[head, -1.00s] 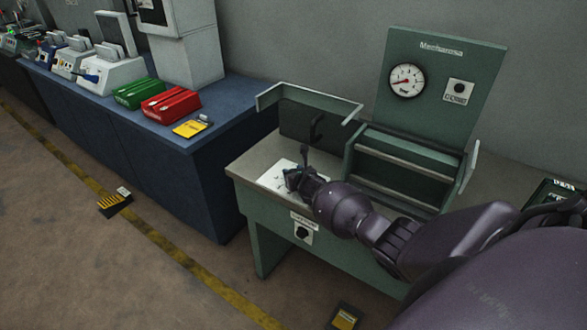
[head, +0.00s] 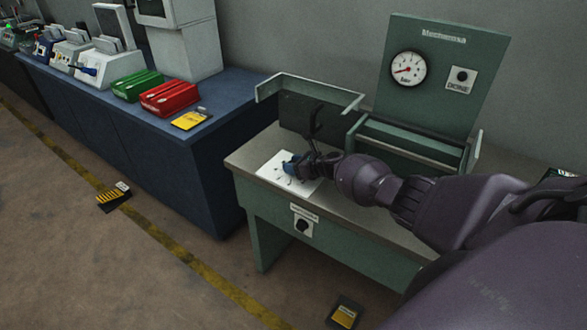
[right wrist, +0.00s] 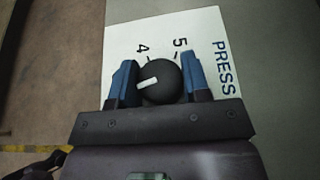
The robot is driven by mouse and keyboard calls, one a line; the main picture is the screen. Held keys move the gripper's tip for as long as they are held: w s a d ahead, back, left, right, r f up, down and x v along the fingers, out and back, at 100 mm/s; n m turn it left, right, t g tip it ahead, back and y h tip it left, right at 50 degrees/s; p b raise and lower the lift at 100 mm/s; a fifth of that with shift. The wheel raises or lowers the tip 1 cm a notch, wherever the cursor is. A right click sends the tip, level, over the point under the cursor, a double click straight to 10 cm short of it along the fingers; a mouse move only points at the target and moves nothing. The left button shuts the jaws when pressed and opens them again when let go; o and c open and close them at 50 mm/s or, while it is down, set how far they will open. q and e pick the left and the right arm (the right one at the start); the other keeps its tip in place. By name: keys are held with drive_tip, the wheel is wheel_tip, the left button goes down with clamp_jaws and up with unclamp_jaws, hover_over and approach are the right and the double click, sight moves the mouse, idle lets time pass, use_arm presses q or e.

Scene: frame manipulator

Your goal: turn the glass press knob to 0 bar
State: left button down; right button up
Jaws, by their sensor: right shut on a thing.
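The press knob (right wrist: 165,92) is black and round with a white pointer mark, which points left in the right wrist view. It sits on a white label plate marked PRESS (right wrist: 222,68), with 4 and 5 printed above the knob. The plate (head: 272,170) lies on the bench top in the head view. My right gripper (head: 292,166) is shut on the knob, one blue finger on each side, also seen in the right wrist view (right wrist: 158,72). It hides the knob in the head view. The pressure gauge (head: 409,69) has a red needle pointing left; its figures are too small to read.
A green bench (head: 350,240) carries a second black knob (head: 302,227) on its front. A guard frame (head: 310,88) and green housing (head: 410,145) stand behind my right gripper. A blue cabinet (head: 180,170) with red and green boxes is at the left.

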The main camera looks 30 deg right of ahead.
drive_tip(key=shift+f+n+y+b, duration=0.1)
drive_tip(key=shift+n+y+b, duration=0.2)
drive_tip(key=shift+n+y, duration=0.1)
drive_tip(key=o, duration=0.9)
drive_tip(key=shift+o, duration=0.2)
drive_tip(key=shift+r+m+h+p, duration=0.25)
drive_tip(key=shift+m+h+p, duration=0.35)
drive_tip(key=shift+p, duration=0.25)
drive_tip(key=m+h+p, duration=0.2)
drive_tip(key=shift+f+t+h, duration=0.1)
drive_tip(key=shift+t+h, duration=0.2)
drive_tip(key=shift+t, duration=0.1)
drive_tip(key=shift+a+m+h, duration=0.15)
drive_tip(key=shift+m+h, duration=0.95)
drive_tip(key=shift+f+m+h, duration=0.1)
drive_tip(key=shift+m+h, duration=0.7)
drive_tip(key=shift+h, duration=0.1)
drive_tip(key=shift+m+h+b, duration=0.3)
drive_tip(key=shift+m+h, duration=0.1)
